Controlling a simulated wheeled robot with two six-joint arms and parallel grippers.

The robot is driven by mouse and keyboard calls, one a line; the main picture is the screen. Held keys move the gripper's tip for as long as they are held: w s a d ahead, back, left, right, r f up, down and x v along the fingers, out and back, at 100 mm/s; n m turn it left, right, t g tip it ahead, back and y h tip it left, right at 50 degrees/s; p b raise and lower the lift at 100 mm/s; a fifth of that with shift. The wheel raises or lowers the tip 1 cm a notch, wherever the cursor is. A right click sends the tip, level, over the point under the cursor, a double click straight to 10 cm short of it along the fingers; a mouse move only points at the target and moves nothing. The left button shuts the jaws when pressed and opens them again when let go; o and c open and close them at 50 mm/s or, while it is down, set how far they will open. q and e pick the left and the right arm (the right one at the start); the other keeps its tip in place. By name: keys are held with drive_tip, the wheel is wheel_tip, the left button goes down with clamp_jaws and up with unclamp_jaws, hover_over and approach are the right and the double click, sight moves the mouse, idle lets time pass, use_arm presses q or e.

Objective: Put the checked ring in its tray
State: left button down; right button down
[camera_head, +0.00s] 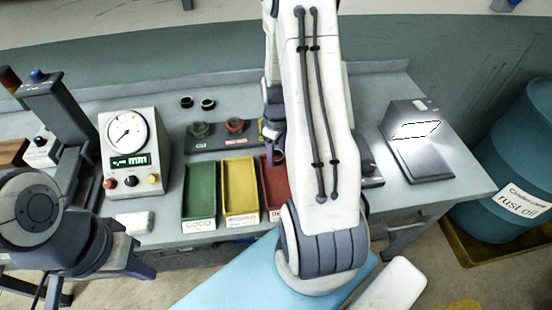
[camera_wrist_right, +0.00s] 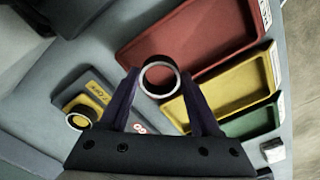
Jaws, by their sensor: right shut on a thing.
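My right gripper (camera_head: 276,150) is shut on a dark ring with a bright metal rim (camera_wrist_right: 160,77), held between its purple fingertips (camera_wrist_right: 160,88). In the head view the ring (camera_head: 279,157) is at the back end of the red tray (camera_head: 276,190), partly hidden by my arm. In the wrist view it overlaps the red tray's (camera_wrist_right: 190,40) edge, near the yellow tray (camera_wrist_right: 225,88). The green tray (camera_head: 199,190), labelled GOOD, and the yellow tray (camera_head: 240,188) look empty. My left gripper (camera_head: 140,270) is low at the left, its jaws unclear.
A dial gauge (camera_head: 130,150) stands left of the trays. A gauge fixture (camera_head: 215,137) lies behind them; its yellow post (camera_wrist_right: 80,110) shows in the wrist view. Two dark rings (camera_head: 187,102) (camera_head: 207,104) lie farther back. A lit box (camera_head: 415,135) stands at the right.

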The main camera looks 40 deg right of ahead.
sight(277, 169)
wheel_tip(277, 169, down, 4)
drive_tip(key=shift+r+p, duration=0.1)
drive_tip(key=shift+p, duration=0.45)
drive_tip(key=shift+f, duration=0.2)
drive_tip(key=shift+f, duration=0.15)
drive_tip(key=shift+c, duration=0.5)
unclamp_jaws()
drive_tip(key=shift+r, duration=0.35)
wheel_tip(277, 169, up, 12)
drive_tip(key=b, duration=0.2)
